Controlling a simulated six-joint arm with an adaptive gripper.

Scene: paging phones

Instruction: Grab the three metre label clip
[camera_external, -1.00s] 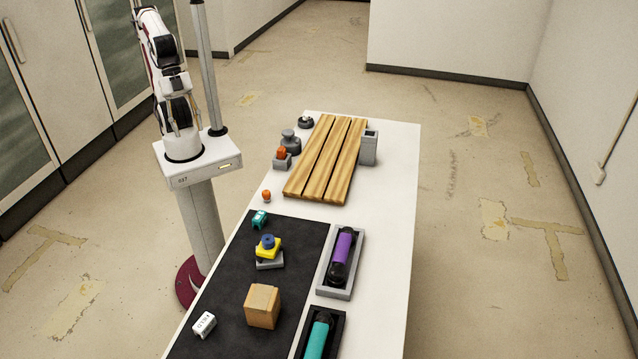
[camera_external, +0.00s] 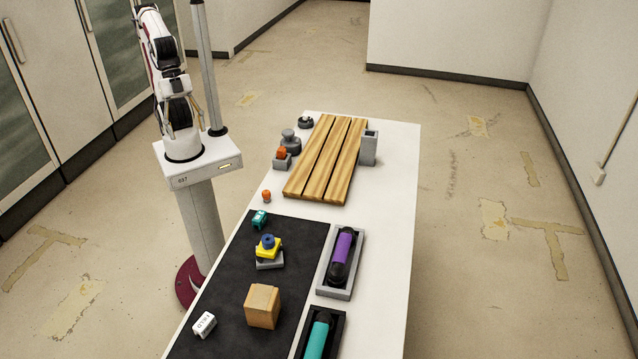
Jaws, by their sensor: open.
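A small white block-like clip (camera_external: 204,324) with dark lettering lies near the front left corner of the black mat (camera_external: 215,279). The lettering is too small to read surely. A smaller teal clip (camera_external: 259,219) with a pale mark lies at the mat's far left edge. I cannot tell from the print which one is the three metre label. My gripper (camera_external: 181,110) is by the folded arm above its pedestal, largely hidden by the arm links. It is open and empty, well away from both clips.
A cardboard box (camera_external: 262,306) stands right of the white clip. A yellow piece (camera_external: 267,247) with a blue top sits farther back. Trays hold a purple handset (camera_external: 342,257) and a teal handset (camera_external: 319,337). A slatted wooden board (camera_external: 326,160) lies at the back.

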